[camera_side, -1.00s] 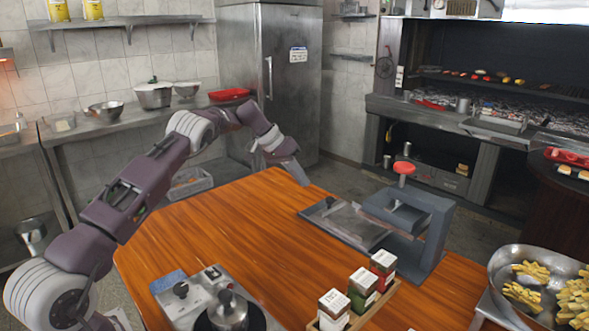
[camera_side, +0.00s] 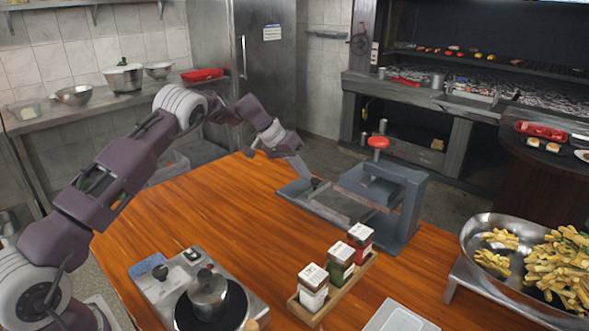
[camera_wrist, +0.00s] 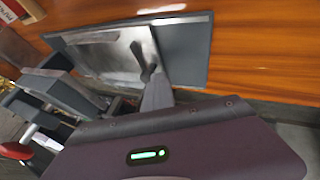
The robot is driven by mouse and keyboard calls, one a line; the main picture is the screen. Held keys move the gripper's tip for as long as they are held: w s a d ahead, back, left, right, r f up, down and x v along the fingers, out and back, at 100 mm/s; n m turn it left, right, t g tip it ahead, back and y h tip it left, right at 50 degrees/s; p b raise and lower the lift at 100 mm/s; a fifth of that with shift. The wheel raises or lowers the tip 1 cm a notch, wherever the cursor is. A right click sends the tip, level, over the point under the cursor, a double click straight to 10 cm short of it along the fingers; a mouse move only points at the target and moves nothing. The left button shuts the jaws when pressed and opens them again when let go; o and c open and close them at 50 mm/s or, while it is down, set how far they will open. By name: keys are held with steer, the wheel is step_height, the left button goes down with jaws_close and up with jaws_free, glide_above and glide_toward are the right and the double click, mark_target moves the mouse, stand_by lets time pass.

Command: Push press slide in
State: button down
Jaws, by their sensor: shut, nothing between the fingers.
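The press (camera_side: 400,205) is a grey frame with a red knob (camera_side: 378,142) on top, standing on the wooden table. Its flat slide (camera_side: 338,207), a metal plate on a dark grey base, sticks out to the left from under the press head. My gripper (camera_side: 314,183) is shut and empty, pointing down at the outer, left part of the slide. In the wrist view my gripper's fingertips (camera_wrist: 144,62) lie over the edge of the shiny plate (camera_wrist: 108,58), beside the bare grey strip (camera_wrist: 184,50). I cannot tell whether they touch it.
A spice rack (camera_side: 335,290) with three bottles stands in front of the press. A burner with a small pot (camera_side: 207,293) is at the front left. A large pan of fries (camera_side: 475,240) is at the right. The wooden table (camera_side: 190,215) is clear left of the slide.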

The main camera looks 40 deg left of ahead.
mark_target(314, 194)
steer(key=d, duration=0.8)
steer(key=shift+d, duration=0.3)
steer(key=shift+s+d, duration=0.1)
steer(key=a, duration=0.4)
steer(key=shift+s+a+r, duration=0.15)
steer(key=shift+s+r, duration=0.05)
steer(key=shift+r, duration=0.1)
steer(key=v, duration=1)
steer(key=s+d+r+y, duration=0.1)
steer(key=s+d+r, duration=0.7)
steer(key=s+r, duration=0.4)
steer(key=s+d+r+y, duration=0.15)
steer(key=s+d, duration=0.25)
steer(key=s, duration=1.1)
steer(key=s+f+y, duration=0.1)
steer(key=s+f, duration=0.2)
steer(key=s, duration=0.5)
steer(key=s+f+y, duration=0.1)
steer(key=s+f, duration=0.1)
steer(key=s, duration=0.6)
steer(key=shift+f+m, duration=0.35)
steer(key=shift+m, duration=0.05)
